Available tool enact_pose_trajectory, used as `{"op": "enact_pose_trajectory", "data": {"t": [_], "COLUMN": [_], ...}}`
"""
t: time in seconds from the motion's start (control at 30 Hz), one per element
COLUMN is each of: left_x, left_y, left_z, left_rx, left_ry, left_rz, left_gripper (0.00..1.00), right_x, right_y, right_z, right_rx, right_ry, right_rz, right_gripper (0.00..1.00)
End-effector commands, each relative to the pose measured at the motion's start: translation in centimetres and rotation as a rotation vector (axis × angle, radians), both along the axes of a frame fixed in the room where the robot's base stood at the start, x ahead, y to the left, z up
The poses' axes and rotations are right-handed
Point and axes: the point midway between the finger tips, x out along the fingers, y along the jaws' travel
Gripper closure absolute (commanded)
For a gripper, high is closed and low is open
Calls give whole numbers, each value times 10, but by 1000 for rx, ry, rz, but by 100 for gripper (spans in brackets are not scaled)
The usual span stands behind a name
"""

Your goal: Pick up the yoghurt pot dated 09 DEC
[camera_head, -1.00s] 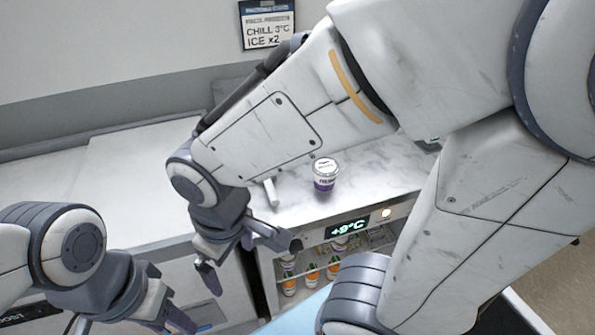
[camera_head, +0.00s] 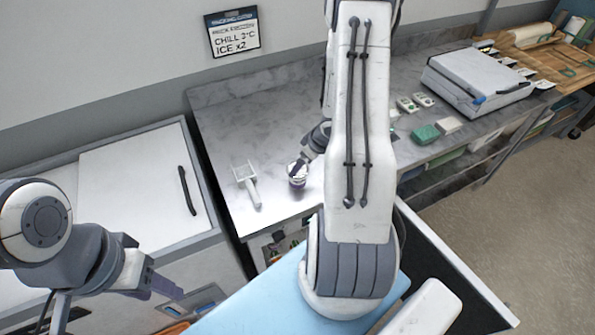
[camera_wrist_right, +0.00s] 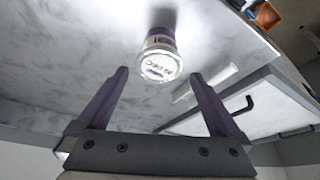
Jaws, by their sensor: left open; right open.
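A white and purple yoghurt pot (camera_head: 297,175) stands on the marble counter (camera_head: 245,130) in the head view. In the right wrist view the pot (camera_wrist_right: 160,56) shows its white lid with small printing that I cannot read for sure. My right gripper (camera_wrist_right: 158,85) is open, with its two purple fingers apart and the pot just beyond and between their tips. In the head view the right gripper (camera_head: 302,165) is at the pot, partly hidden by my arm. My left gripper (camera_head: 170,295) is at the lower left, away from the pot.
A white scoop-like tool (camera_head: 247,186) lies left of the pot. A white chest lid with a dark handle (camera_head: 187,190) is further left. Green and white small items (camera_head: 425,134) and a grey flat box (camera_head: 478,80) sit on the counter to the right.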

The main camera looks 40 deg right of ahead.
Motion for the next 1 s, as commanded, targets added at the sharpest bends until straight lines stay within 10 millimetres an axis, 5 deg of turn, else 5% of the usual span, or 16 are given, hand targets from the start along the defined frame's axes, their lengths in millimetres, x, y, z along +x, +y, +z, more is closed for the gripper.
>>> {"op": "enact_pose_trajectory", "data": {"t": [0.1,0.67,1.0], "left_x": [0,0,0], "left_y": [0,0,0], "left_z": [-11,-10,-10], "left_rx": [1,0,0], "left_ry": [1,0,0], "left_rz": [1,2,2], "left_gripper": [50,50,50], "right_x": [7,32,35], "right_y": [2,6,5], "right_z": [-23,-78,-85], "right_rx": [1,0,-3], "right_ry": [2,2,1], "right_rz": [2,2,1], "right_gripper": [0,0,4]}}
